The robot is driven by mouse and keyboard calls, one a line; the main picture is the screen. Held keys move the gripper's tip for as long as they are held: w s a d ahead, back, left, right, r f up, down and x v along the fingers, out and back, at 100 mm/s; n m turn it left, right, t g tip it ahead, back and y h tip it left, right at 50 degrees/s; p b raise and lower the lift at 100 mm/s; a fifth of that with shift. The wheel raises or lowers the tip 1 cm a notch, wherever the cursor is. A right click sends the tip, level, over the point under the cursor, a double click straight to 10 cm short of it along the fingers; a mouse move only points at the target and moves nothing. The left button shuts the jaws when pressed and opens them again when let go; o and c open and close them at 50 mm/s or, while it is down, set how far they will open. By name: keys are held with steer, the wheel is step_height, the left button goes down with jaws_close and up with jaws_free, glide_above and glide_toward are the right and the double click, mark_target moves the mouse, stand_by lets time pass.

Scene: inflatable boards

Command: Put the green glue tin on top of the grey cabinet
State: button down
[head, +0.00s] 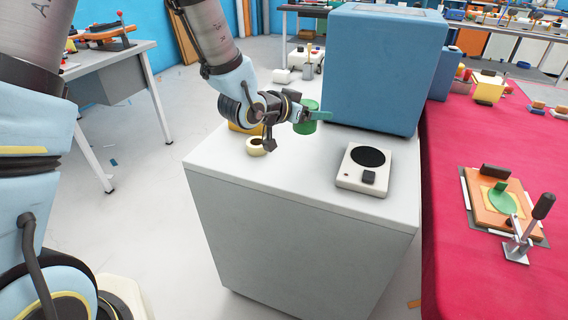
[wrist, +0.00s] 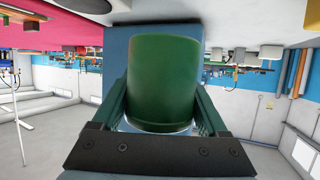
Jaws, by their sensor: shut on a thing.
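The green glue tin (head: 304,127) is held between the fingers of my gripper (head: 315,114), over the back part of the grey cabinet (head: 290,228). In the wrist view the tin (wrist: 162,80) fills the space between the two green fingers (wrist: 160,108), with a finger against each side. The tin looks upright in the head view. I cannot tell whether its base touches the cabinet top or hangs slightly above it. The arm's wrist covers part of the cabinet top behind it.
A large blue box (head: 383,75) stands at the cabinet's back, close to the tin's right. A white device with a black disc (head: 364,168) sits front right. A cream ring (head: 257,147) and a yellow object (head: 241,128) lie left. The cabinet's front middle is clear.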

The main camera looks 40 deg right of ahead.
steer(key=shift+w+a+f, duration=0.1)
steer(key=shift+w+a, duration=0.05)
step_height(320, 180, down, 5)
steer(key=shift+w+a+f+p, duration=0.1)
steer(key=shift+f+p, duration=0.05)
steer(key=shift+p, duration=0.45)
steer(key=shift+f+p, duration=0.45)
steer(key=shift+f, duration=1.7)
steer(key=shift+f, duration=0.2)
jaws_free()
steer(key=shift+r, duration=0.1)
